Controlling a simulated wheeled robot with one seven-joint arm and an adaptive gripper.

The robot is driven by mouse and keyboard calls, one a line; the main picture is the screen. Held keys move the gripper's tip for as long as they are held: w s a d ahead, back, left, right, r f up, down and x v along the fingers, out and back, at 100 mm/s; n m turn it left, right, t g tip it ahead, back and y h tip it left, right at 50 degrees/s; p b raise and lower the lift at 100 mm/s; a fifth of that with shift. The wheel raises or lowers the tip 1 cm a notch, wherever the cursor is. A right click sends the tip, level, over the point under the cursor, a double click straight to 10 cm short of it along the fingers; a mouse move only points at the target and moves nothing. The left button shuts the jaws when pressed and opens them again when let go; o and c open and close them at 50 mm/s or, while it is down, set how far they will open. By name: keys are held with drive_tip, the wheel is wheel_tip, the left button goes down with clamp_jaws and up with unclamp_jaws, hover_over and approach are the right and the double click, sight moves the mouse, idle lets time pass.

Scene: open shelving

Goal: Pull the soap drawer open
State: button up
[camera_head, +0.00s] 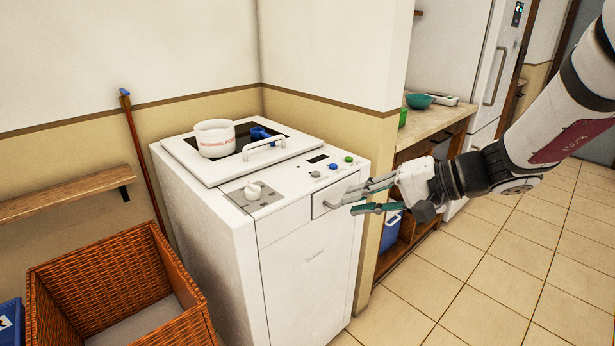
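The white washing machine (300,262) stands against the wall corner. The soap drawer (321,198) is the outlined panel at the upper right of its front and looks flush with it. My gripper (357,200) is right at the drawer front, coming from the right. Its fingers are apart, one above the other, with a gap between them. The fingers cover the right part of the drawer, so its handle and any contact with it cannot be made out clearly.
A white pot (214,139) and a blue item (262,133) sit on the machine's top. A wicker basket (110,275) stands at the left. A wooden counter (432,121) with a teal bowl (418,101) is behind my gripper. The tiled floor at the right is clear.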

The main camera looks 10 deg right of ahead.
drive_tip(key=w+d+f+m+t+h+b, duration=0.1)
drive_tip(key=w+d+f+m+t+b, duration=0.45)
drive_tip(key=w+d+f, duration=0.65)
drive_tip(key=shift+t, duration=0.45)
drive_tip(key=b+x, duration=0.1)
drive_tip(key=x, duration=0.5)
drive_tip(key=b+x, duration=0.1)
drive_tip(key=x, duration=0.6)
drive_tip(key=shift+w+f+b, duration=0.25)
drive_tip(key=shift+w+b, duration=0.1)
drive_tip(key=shift+b, duration=0.05)
clamp_jaws()
drive_tip(key=shift+d, duration=0.1)
